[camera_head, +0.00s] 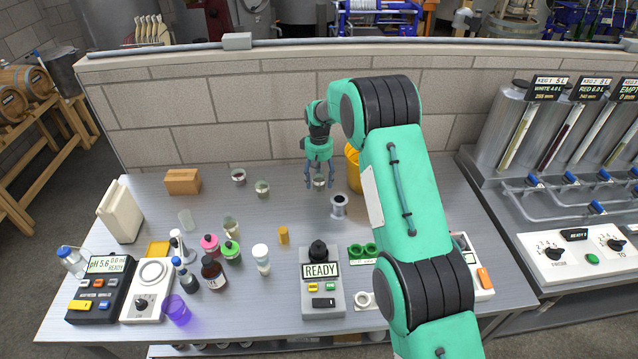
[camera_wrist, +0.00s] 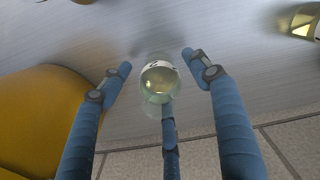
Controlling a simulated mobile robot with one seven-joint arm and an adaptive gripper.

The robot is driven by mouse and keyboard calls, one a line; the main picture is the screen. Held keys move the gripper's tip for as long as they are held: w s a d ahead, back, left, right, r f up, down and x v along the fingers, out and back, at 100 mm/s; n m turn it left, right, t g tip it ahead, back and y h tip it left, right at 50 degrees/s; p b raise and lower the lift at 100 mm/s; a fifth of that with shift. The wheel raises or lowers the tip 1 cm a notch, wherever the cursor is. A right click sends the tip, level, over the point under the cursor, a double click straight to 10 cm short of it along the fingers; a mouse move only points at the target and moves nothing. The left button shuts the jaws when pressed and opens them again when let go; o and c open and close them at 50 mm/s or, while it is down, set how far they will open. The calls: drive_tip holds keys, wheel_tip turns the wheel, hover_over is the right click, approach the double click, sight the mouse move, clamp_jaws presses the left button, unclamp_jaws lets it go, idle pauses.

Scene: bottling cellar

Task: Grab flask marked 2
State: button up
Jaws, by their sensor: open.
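My gripper (camera_head: 319,180) is low over the back of the metal table, with its blue fingers spread. In the wrist view, my gripper (camera_wrist: 157,72) is open around a small clear glass flask (camera_wrist: 159,82) with pale yellow liquid. The flask carries a white label with a dark mark that I cannot read. It shows between the fingers in the head view (camera_head: 319,184); the fingers look apart from it. Two similar small flasks stand to the left, one with dark contents (camera_head: 239,177) and one paler (camera_head: 262,189). Their marks are too small to read.
A yellow container (camera_head: 353,168) stands just right of my gripper. A cardboard box (camera_head: 183,182) is at the back left. Several bottles and instruments fill the front, including a READY device (camera_head: 321,285). A brick wall runs behind.

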drive_tip(key=c, duration=1.3)
drive_tip(key=shift+c, duration=0.2)
drive_tip(key=shift+r, duration=0.2)
wheel_tip(320, 180, up, 10)
drive_tip(key=shift+f+p, duration=0.15)
drive_tip(key=shift+p, duration=0.95)
